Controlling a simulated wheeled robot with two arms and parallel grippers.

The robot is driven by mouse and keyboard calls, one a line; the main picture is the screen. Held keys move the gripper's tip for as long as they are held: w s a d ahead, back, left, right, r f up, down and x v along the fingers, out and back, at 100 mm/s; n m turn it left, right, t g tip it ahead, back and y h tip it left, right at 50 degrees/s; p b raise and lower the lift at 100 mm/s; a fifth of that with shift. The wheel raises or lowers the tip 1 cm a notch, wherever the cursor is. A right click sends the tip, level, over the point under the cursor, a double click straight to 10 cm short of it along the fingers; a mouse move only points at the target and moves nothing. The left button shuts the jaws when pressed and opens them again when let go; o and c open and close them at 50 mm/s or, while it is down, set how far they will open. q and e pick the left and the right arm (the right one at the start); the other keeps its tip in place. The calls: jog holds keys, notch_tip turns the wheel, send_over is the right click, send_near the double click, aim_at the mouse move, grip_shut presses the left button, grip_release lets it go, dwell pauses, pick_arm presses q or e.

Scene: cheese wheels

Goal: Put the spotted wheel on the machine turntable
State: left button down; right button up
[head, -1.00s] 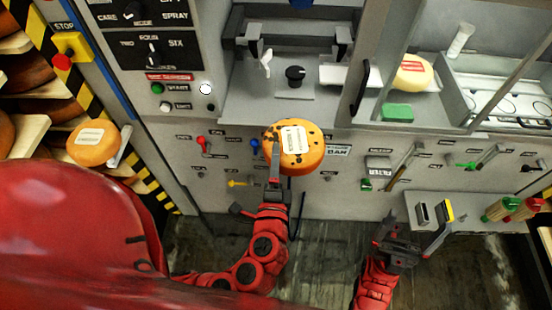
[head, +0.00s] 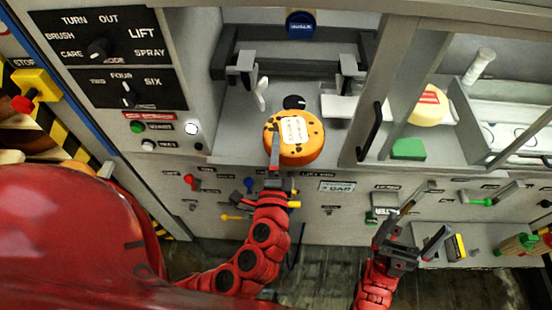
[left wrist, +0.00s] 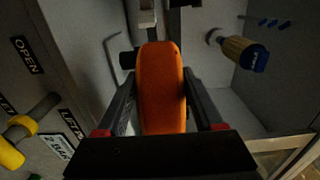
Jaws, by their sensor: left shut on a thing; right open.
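The spotted wheel (head: 305,146) is orange with dark spots and a white label. My left gripper (head: 275,150) is shut on it and holds it in front of the machine's open bay. In the left wrist view the wheel (left wrist: 161,88) stands edge-on between the two fingers (left wrist: 160,105). The turntable cannot be made out for certain; a dark round knob-like part (head: 294,102) shows on the bay floor just behind the wheel. My right gripper (head: 418,226) is open and empty, low in front of the machine at the right.
Grey clamp-like brackets (head: 243,68) stand at the back of the bay, with a white lever (head: 262,92). A control panel (head: 120,60) is at the left.

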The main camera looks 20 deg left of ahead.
aim_at(278, 123)
pick_arm(q)
jog(key=x, duration=0.1)
jog(key=p+x, duration=0.1)
jog(key=shift+w+r, duration=0.25)
jog(key=shift+r, duration=0.05)
jog(key=shift+p+x, duration=0.65)
jog(key=shift+x, duration=0.55)
jog(key=shift+p+x, duration=0.85)
jog(key=shift+x, duration=1.1)
jog(key=w+f, duration=0.1)
jog(key=w, duration=0.1)
jog(key=w+a+f, duration=0.1)
jog(key=w, duration=0.2)
jog(key=w+a, duration=0.1)
jog(key=w, duration=0.2)
jog(key=shift+a+f+b, duration=0.15)
jog(key=shift+f+b, duration=0.25)
jog(key=shift+f+b, duration=0.2)
jog(key=shift+b, duration=0.1)
grip_release()
jog(key=shift+s, duration=0.15)
jog(key=shift+f, duration=0.1)
